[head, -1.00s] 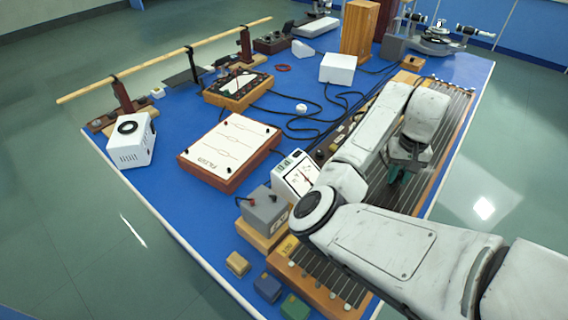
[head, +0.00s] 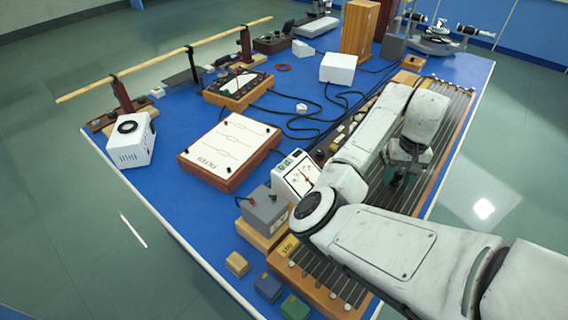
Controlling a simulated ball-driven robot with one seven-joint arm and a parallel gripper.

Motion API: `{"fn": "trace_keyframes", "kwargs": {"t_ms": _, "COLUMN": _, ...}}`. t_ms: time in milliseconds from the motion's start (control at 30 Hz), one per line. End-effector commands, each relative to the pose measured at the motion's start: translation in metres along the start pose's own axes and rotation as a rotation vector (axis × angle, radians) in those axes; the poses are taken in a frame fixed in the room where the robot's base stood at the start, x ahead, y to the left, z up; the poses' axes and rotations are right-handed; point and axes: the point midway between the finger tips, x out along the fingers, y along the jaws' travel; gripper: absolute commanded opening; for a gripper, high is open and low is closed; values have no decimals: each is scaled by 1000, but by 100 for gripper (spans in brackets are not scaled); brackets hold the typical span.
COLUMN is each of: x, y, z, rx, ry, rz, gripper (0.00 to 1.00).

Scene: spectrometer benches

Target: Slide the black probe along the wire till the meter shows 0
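The white meter (head: 294,174) stands near the front middle of the blue table, with a red needle on its dial. The needle stands near upright, leaning slightly left; its exact reading is too small to tell. The wire board (head: 440,135), a long wooden board with several parallel wires, runs along the table's right side. My gripper (head: 394,181) points down over this board, and its fingers look dark green. The black probe cannot be made out; my arm and gripper hide that part of the board. Whether my fingers are shut on it cannot be told.
A grey battery box (head: 264,212) stands beside the meter. A white-topped wooden panel (head: 228,150) lies left of it. Black cables (head: 330,103) run across the middle. Small yellow, blue and green blocks sit at the front edge. Bare blue table (head: 185,200) shows at the left front.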

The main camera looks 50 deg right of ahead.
Motion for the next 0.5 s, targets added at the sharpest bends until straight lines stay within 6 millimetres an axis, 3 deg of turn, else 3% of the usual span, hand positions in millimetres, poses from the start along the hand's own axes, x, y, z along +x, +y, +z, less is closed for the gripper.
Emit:
{"fn": "trace_keyframes", "kwargs": {"t_ms": 333, "x": -4, "y": 0, "z": -1, "rx": 0, "ry": 6, "rz": 1, "gripper": 54}}
{"fn": "trace_keyframes", "kwargs": {"t_ms": 500, "x": -23, "y": 0, "z": -2, "rx": 1, "ry": 8, "rz": 2, "gripper": 54}}
